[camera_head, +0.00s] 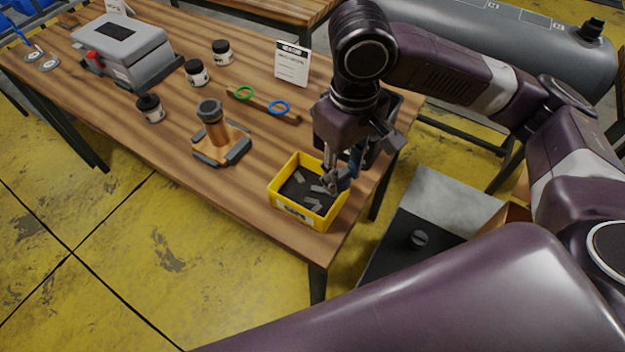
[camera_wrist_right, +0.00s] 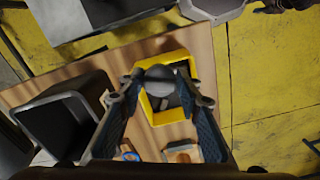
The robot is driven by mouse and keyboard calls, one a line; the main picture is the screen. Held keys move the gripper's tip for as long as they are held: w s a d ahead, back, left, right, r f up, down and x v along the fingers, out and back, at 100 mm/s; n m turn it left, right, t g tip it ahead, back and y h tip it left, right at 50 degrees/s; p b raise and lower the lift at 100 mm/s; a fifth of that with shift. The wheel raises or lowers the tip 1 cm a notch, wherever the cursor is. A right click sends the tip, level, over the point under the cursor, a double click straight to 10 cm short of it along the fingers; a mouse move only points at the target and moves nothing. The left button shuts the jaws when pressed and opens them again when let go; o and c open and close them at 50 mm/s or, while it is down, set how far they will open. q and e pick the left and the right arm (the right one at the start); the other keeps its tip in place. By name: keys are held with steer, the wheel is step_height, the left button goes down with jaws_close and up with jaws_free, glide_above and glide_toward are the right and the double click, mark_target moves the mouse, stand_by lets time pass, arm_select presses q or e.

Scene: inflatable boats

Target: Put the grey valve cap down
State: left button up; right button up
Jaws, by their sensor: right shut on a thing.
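My right gripper (camera_head: 335,183) is over the yellow bin (camera_head: 276,197) at the near right end of the table. In the wrist view, its fingers (camera_wrist_right: 160,88) are closed on the rounded grey valve cap (camera_wrist_right: 160,78). The cap is in front of the yellow bin (camera_wrist_right: 186,62) in that view and hides part of its inside. In the head view the cap is hard to tell apart from the fingertips. The bin holds several small grey pieces (camera_head: 312,200). I cannot tell whether the cap touches the bin. My left gripper is not in view.
A copper-coloured post with a dark top (camera_head: 215,128) stands on a wooden base to the left.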

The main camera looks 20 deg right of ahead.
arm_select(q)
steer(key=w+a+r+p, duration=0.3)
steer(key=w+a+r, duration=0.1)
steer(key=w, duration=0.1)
arm_select(e)
steer(key=w+a+r+n, duration=0.3)
steer(key=w+r+n, duration=0.1)
steer(key=n, duration=0.7)
step_height(320, 180, up, 8)
steer(key=n+p, duration=0.8)
steer(key=n, duration=1.6)
glide_above(298, 184)
step_height(298, 184, down, 19)
steer(key=shift+r+p, duration=0.1)
steer(key=shift+p, duration=1.05)
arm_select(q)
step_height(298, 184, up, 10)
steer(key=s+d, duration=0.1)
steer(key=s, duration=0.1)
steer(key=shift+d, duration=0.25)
arm_select(e)
steer(key=shift+f, duration=0.55)
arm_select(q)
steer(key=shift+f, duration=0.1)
arm_select(e)
steer(key=shift+f, duration=0.3)
steer(key=o, duration=0.8)
steer(key=shift+c, duration=0.2)
